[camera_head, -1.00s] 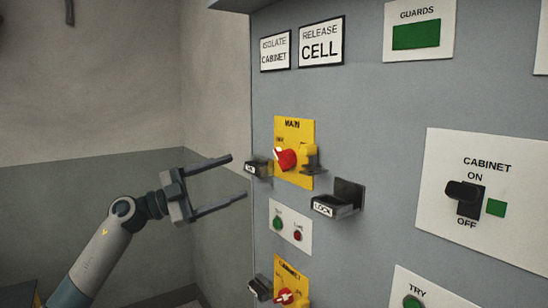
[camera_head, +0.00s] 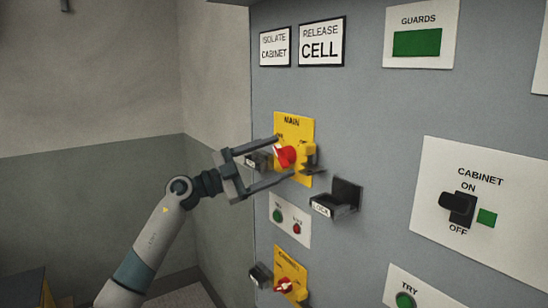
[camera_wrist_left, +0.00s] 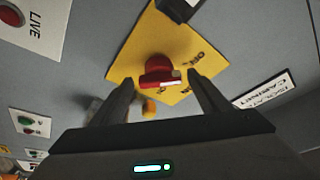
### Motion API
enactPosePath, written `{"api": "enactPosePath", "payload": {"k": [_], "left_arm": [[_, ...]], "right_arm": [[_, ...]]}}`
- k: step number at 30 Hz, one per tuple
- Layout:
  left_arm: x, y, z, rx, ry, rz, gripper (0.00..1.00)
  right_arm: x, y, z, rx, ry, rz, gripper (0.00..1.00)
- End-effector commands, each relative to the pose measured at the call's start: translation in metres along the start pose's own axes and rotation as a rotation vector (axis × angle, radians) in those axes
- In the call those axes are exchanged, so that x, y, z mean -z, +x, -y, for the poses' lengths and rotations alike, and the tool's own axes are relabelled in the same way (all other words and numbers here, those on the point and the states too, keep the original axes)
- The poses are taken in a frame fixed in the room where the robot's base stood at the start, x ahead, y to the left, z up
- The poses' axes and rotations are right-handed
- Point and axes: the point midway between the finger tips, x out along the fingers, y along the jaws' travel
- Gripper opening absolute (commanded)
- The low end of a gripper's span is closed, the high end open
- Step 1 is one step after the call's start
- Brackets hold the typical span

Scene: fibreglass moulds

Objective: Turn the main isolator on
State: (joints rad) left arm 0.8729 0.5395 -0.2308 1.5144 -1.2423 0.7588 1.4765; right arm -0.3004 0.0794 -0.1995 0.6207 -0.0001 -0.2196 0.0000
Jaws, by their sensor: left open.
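The main isolator is a red rotary handle (camera_head: 285,156) on a yellow plate marked MAIN (camera_head: 293,125) on the grey cabinet front. A yellow piece with a dark bracket (camera_head: 309,158) sits just right of the handle. My left gripper (camera_head: 284,157) is open, its fingers reaching towards the plate above and below the handle. In the left wrist view the red handle (camera_wrist_left: 160,72) lies ahead between the two fingertips (camera_wrist_left: 163,82), with the ON lettering beside it. I cannot tell whether the fingers touch it. My right gripper is out of view.
A black LOCK holder (camera_head: 336,198) juts out right of and below the main plate. Another small holder (camera_head: 258,161) sticks out at its left. Below are a button plate (camera_head: 290,222) and a second yellow isolator plate (camera_head: 291,268). The CABINET switch (camera_head: 459,208) is at the right.

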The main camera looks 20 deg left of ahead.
Motion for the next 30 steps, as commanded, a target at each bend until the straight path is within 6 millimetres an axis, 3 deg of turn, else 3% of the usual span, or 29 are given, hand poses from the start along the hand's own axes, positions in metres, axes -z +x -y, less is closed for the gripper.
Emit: {"api": "enactPosePath", "payload": {"k": [5,10,11,22,30], "left_arm": [[0.0000,-0.0001,-0.0001,0.000,0.000,0.000,0.69],[0.0001,-0.0002,-0.0001,0.000,0.000,0.000,0.31],[0.0001,-0.0002,-0.0001,0.000,0.000,0.000,0.28],[0.0004,-0.0001,0.0000,-0.014,0.029,-0.001,0.28],[0.0001,-0.0006,0.0015,-0.061,0.144,0.001,0.28]], "right_arm": [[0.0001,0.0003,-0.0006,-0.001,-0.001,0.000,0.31],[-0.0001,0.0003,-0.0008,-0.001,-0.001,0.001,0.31],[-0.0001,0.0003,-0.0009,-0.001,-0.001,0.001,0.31],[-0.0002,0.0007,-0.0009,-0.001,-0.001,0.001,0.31],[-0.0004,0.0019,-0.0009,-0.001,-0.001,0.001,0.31]]}}
